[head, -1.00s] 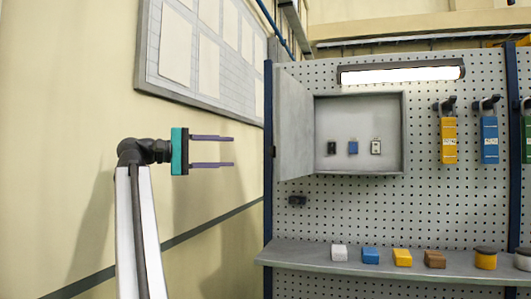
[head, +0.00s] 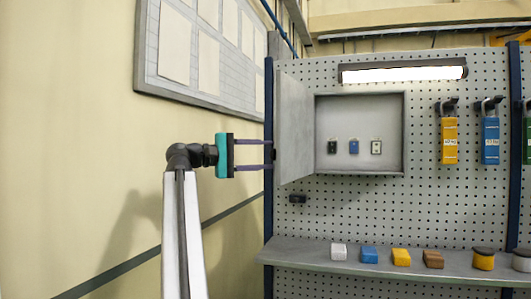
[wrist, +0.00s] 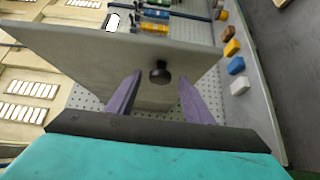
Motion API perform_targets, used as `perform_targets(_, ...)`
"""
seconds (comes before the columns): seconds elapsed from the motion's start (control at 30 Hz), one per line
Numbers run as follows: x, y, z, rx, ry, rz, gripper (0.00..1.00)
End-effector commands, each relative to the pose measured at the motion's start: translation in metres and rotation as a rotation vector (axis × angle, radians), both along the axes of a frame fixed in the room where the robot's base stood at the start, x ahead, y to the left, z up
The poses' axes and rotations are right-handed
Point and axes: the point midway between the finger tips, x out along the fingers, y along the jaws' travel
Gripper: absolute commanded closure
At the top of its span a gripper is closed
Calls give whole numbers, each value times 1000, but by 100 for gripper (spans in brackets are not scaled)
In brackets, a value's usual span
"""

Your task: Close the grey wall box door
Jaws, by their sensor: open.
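The grey wall box (head: 395,135) is mounted on the pegboard. Its door (head: 295,125) is hinged on the left side and stands wide open, swung out from the board. In the wrist view the door's face (wrist: 110,50) fills the upper middle, with a round black knob (wrist: 160,72) on it. My gripper (head: 270,155) is open and empty, just left of the door in the head view. In the wrist view its two purple fingers (wrist: 158,90) lie either side of the knob; I cannot tell whether they touch anything.
Inside the box hang small items, one of them blue (head: 353,147). A shelf (head: 300,252) below bears several coloured blocks. Yellow (head: 449,140) and blue (head: 490,140) tags hang on the right. A lamp (head: 402,71) is above the box.

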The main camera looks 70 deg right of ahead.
Motion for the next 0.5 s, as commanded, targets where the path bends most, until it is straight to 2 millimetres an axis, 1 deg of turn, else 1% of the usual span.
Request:
perform_targets(0.1, -5, -4, 0, 0, 0, -1, 53)
perform_targets(0.4, -6, -5, -1, 0, 0, -1, 53)
perform_targets(0.47, -6, -5, -1, 0, 0, -2, 61)
perform_targets(0.5, -6, -5, 0, 0, 0, -2, 68)
